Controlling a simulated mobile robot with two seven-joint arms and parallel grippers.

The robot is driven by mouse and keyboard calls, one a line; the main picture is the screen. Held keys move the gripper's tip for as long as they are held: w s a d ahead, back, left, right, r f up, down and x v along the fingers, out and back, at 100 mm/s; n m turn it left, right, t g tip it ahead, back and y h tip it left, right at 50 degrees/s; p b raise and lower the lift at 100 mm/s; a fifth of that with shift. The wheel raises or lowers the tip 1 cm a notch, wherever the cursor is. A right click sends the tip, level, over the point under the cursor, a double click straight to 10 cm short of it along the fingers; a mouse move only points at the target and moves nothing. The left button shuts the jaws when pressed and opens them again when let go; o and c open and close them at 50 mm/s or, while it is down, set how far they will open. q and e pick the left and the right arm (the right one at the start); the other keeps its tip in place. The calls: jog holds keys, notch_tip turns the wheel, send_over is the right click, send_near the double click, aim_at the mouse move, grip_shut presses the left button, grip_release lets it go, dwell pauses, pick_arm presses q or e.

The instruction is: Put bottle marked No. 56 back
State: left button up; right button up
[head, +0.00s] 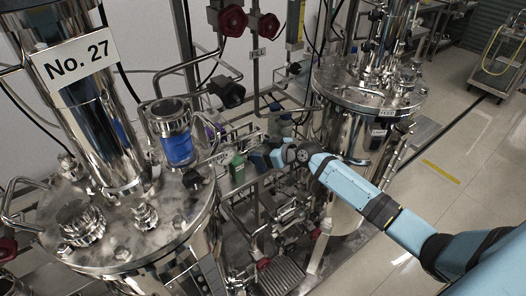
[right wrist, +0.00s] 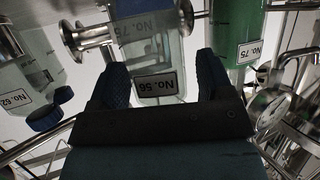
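The bottle marked No. 56 (right wrist: 160,60) shows in the right wrist view, pale and see-through, with its label upside down in the picture. My right gripper (right wrist: 160,78) is open, one dark blue finger on each side of the bottle's label end. A gap shows between the bottle and the right-hand finger; I cannot tell whether either finger touches it. In the head view my right gripper (head: 259,158) is at the rack between the two steel vessels, beside a green bottle (head: 238,168). I cannot make out bottle No. 56 there. My left gripper is not in view.
In the right wrist view a green bottle marked No. 75 (right wrist: 244,35) is on the right and a blue-capped bottle (right wrist: 30,80) on the left. Steel vessels (head: 120,235) and (head: 365,110) flank the rack. Pipes and red-handled valves crowd it. Floor (head: 440,200) at right is clear.

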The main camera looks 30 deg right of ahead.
jog(key=b+v, duration=0.2)
jog(key=v, duration=0.9)
jog(key=s+a+f+m+h, duration=0.1)
jog(key=s+a+f, duration=0.8)
jog(key=s, duration=0.3)
jog(key=s+a+f+m+h, duration=0.2)
jog(key=s+a+f, duration=0.7)
jog(key=s, duration=0.4)
jog(key=shift+f+g, duration=0.4)
jog(key=shift+f, duration=0.2)
jog(key=shift+r+p, duration=0.1)
jog(key=shift+p, duration=0.2)
